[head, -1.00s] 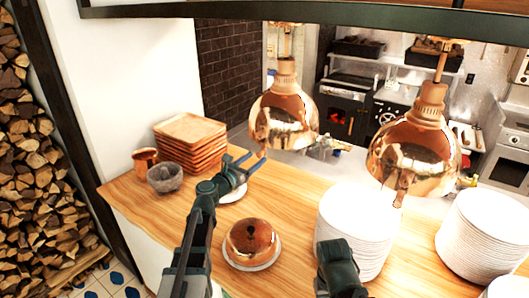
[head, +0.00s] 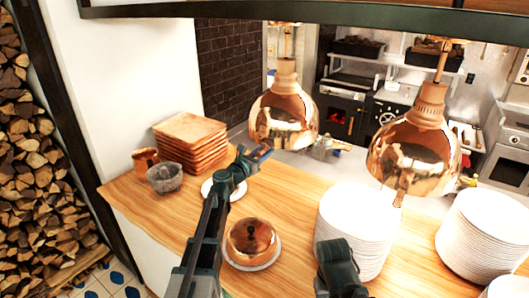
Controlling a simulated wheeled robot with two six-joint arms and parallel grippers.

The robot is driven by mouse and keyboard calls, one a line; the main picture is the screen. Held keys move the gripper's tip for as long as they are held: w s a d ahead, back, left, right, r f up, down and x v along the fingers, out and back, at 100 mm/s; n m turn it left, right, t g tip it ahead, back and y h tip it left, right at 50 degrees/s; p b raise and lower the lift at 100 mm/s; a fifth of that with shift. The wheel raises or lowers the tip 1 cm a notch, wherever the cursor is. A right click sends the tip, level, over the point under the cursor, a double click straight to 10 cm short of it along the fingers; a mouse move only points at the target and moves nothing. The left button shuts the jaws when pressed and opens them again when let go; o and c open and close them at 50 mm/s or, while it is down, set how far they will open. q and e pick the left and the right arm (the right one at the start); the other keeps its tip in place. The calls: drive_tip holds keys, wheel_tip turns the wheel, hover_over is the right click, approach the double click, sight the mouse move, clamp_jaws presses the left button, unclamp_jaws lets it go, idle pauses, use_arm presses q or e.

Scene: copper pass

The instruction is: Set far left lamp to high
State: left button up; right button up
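The far left lamp (head: 284,112) is a round copper heat lamp hanging over the left part of the wooden counter. A small copper-coloured piece hangs below its lower left edge, close to my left gripper (head: 254,154). My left gripper reaches up just under that lamp. Its fingers overlap the small piece in the picture, and I cannot tell whether they touch it or how far apart they are. A second copper lamp (head: 413,150) hangs to the right, with a similar small piece below. My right arm shows at the bottom, but its gripper tips do not show.
A white plate (head: 210,192) lies behind my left arm.

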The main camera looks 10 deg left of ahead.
use_arm(q)
clamp_jaws()
idle(1.1)
